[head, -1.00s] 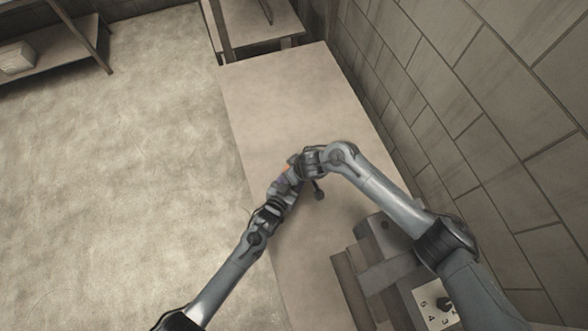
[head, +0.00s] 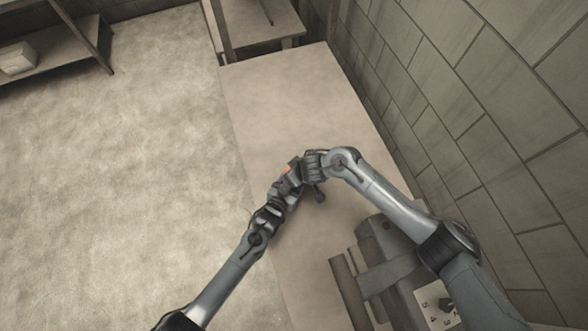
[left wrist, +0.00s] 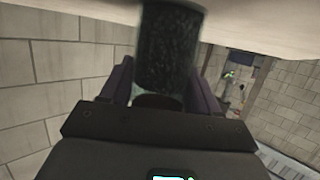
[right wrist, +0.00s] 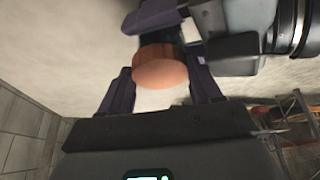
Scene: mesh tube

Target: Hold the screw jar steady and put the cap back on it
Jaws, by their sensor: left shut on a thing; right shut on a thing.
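The screw jar (left wrist: 168,48) is a clear cylinder with dark contents, held between my left gripper's purple fingers (left wrist: 160,88) in the left wrist view. The cap (right wrist: 161,67) is a round orange-brown disc between my right gripper's fingers (right wrist: 162,82) in the right wrist view. The cap lies in line with the dark jar end behind it; I cannot tell whether it is seated. In the head view the cap (head: 287,169) shows as a small orange patch where my left gripper (head: 284,179) and right gripper (head: 298,164) meet. The jar is mostly hidden there.
Both grippers are over the long table (head: 280,105), near its left edge. The far part of the tabletop is clear.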

